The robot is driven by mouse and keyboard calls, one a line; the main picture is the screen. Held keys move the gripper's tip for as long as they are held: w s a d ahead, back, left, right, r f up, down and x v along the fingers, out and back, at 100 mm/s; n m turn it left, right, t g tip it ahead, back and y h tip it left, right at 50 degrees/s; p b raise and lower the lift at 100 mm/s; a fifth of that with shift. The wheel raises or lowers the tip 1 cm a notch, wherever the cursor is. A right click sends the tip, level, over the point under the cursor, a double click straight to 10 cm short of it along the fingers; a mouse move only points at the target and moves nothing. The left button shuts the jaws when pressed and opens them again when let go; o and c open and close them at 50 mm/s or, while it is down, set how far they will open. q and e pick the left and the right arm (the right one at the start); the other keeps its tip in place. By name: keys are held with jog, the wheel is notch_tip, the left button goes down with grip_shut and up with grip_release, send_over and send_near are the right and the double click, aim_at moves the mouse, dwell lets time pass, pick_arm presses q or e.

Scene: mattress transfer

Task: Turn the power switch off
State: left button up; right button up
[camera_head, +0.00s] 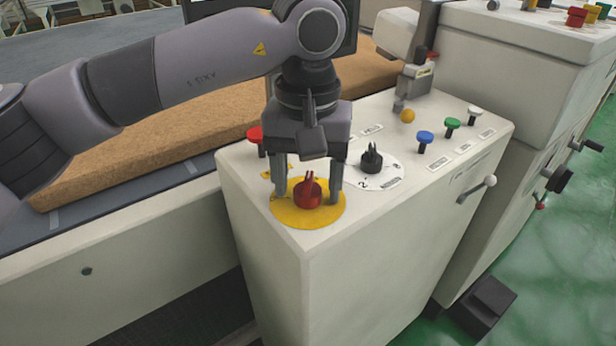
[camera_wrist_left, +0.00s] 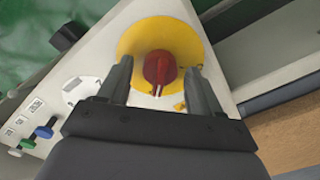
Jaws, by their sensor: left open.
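The power switch is a red rotary knob (camera_head: 308,191) on a yellow round plate (camera_head: 312,216) at the near left corner of the white control panel. My left gripper (camera_head: 308,192) points down over it, open, with one finger on each side of the knob. In the left wrist view the red knob (camera_wrist_left: 159,68) sits on the yellow plate (camera_wrist_left: 150,36), between and just beyond the fingertips (camera_wrist_left: 160,72). Gaps show between the knob and both fingers, so they look apart. My right gripper is not in view.
A black rotary knob (camera_head: 371,160) on a white dial stands just right of my gripper. A red button (camera_head: 256,137) is behind it to the left. Blue (camera_head: 425,138), green (camera_head: 452,124) and white (camera_head: 475,112) buttons line the right. A brown mattress (camera_head: 150,140) lies behind.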

pick_arm(q)
jog(key=c, duration=1)
jog(key=shift+c, duration=0.2)
jog(key=shift+n, duration=0.3)
jog(key=n, duration=0.8)
jog(key=shift+a+b, duration=0.1)
jog(key=shift+b, duration=0.25)
jog(key=n, duration=0.4)
jog(key=shift+n, duration=0.3)
jog(key=n+b, duration=0.1)
jog(key=n, duration=0.3)
jog(key=shift+s+n, duration=0.1)
jog(key=shift+n, duration=0.2)
